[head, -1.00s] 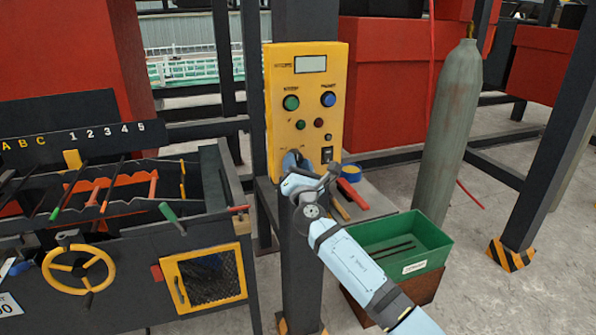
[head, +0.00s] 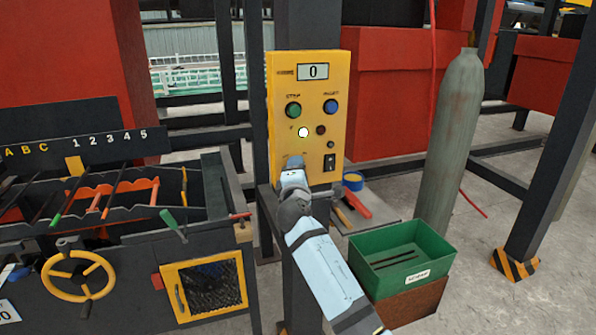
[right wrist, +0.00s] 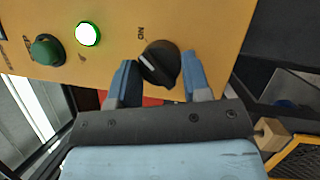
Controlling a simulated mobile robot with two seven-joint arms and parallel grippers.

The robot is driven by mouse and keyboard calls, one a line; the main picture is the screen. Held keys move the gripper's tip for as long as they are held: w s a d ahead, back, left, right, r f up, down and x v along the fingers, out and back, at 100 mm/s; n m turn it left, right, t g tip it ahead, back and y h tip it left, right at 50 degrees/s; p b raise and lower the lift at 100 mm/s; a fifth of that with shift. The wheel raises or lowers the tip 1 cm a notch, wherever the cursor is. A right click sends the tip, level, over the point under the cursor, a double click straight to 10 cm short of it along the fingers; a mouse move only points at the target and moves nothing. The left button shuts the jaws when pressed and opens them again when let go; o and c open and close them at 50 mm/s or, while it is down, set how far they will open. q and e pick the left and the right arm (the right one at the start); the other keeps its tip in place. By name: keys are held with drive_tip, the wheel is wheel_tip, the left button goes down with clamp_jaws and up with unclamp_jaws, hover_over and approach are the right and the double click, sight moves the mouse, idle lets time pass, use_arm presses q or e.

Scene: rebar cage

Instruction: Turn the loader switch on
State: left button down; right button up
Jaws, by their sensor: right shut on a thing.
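The yellow control box (head: 340,80) stands on a dark post, its display (head: 313,72) reading 0. A small round lamp (head: 303,132) on it glows; it also shows in the right wrist view (right wrist: 88,34), greenish white. The loader switch, a black rotary knob (right wrist: 159,64), is marked ON beside it, and its white line points left in that view, toward the lamp side. My right gripper (right wrist: 156,78) is shut on the knob, one blue finger on each side. In the head view my right gripper (head: 293,165) hides the knob. I cannot make out my left gripper.
Green and blue buttons (head: 331,107) and a black rocker (head: 329,162) are near on the box. A green bin (head: 410,240) and gas cylinder (head: 450,140) stand right. A bench with a yellow handwheel (head: 78,275) is left. Tools lie on a shelf behind my right arm.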

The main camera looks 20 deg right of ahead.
drive_tip(key=shift+m, duration=0.5)
drive_tip(key=o, duration=0.9)
drive_tip(key=v, duration=1.3)
drive_tip(key=shift+s+a+r, duration=0.15)
drive_tip(key=shift+s, duration=0.25)
